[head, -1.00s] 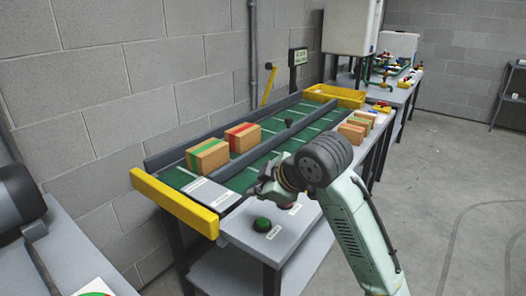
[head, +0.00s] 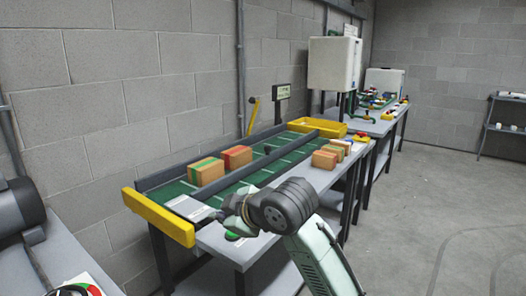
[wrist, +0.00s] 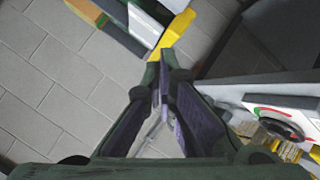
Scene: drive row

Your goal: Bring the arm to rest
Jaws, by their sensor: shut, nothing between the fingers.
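My arm reaches in from the lower right of the head view. My gripper (head: 230,212) is over the near end of the conveyor table (head: 222,240), partly hidden by my own wrist. In the wrist view my gripper (wrist: 160,82) shows its two fingers drawn together with nothing between them. A green button (head: 233,236) on the table sits just below the gripper and is partly covered by it.
A box with a green stripe (head: 206,171) and one with a red stripe (head: 237,157) stand on the belt. Several small boxes (head: 325,158) stand on the table's right side. A yellow end bar (head: 158,216) closes the belt. Floor (head: 420,220) at right is clear.

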